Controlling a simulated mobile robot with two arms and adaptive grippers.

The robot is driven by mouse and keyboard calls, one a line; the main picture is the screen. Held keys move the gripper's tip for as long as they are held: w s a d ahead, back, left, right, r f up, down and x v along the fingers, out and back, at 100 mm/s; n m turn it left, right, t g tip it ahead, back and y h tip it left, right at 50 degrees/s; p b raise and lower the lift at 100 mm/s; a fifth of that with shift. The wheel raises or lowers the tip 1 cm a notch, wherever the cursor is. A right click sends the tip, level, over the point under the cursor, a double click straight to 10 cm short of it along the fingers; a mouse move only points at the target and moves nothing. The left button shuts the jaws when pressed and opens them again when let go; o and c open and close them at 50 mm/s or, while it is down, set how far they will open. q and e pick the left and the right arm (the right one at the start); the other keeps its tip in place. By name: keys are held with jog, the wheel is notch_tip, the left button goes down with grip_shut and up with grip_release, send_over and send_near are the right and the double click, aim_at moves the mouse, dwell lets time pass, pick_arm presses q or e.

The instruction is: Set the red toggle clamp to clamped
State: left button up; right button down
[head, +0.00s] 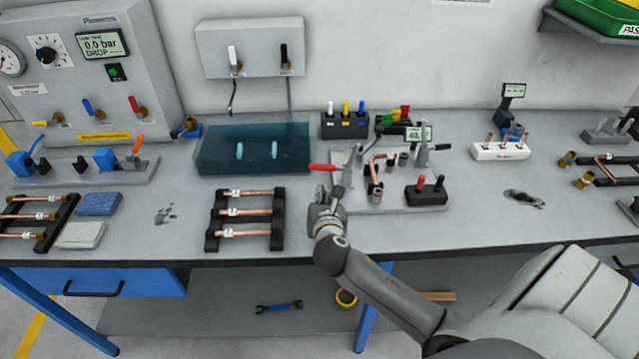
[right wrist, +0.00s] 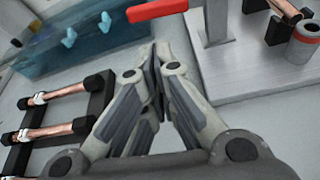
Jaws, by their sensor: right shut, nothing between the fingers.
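The red toggle clamp has a red handle (head: 322,167) that lies roughly level and points left from a grey post at the left side of the fixture plate (head: 405,205). The red handle also shows at the top of the right wrist view (right wrist: 157,10), with the grey post (right wrist: 216,22) to its right. My right gripper (head: 338,190) is just in front of the handle and hides part of the clamp's lower body. In the right wrist view its fingertips (right wrist: 155,62) are together and empty, apart from the handle in the picture. My left gripper is not in view.
A bent copper tube (head: 372,168) stands on the fixture plate, with a second, black-handled clamp (head: 424,152) behind it. A black rack (head: 212,226) with copper tubes is left of my gripper. A teal tray (head: 215,160) lies behind it.

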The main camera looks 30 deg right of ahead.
jog(key=x, duration=0.6)
jog(key=shift+w, duration=0.1)
jog(key=shift+w+d+f, duration=0.15)
jog(key=shift+w+d, duration=0.15)
jog(key=shift+w, duration=0.1)
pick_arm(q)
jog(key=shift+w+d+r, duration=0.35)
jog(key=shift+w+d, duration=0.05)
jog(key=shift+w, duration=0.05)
pick_arm(e)
jog(key=shift+w, duration=0.1)
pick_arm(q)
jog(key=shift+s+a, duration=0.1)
pick_arm(e)
jog(key=shift+w, duration=0.15)
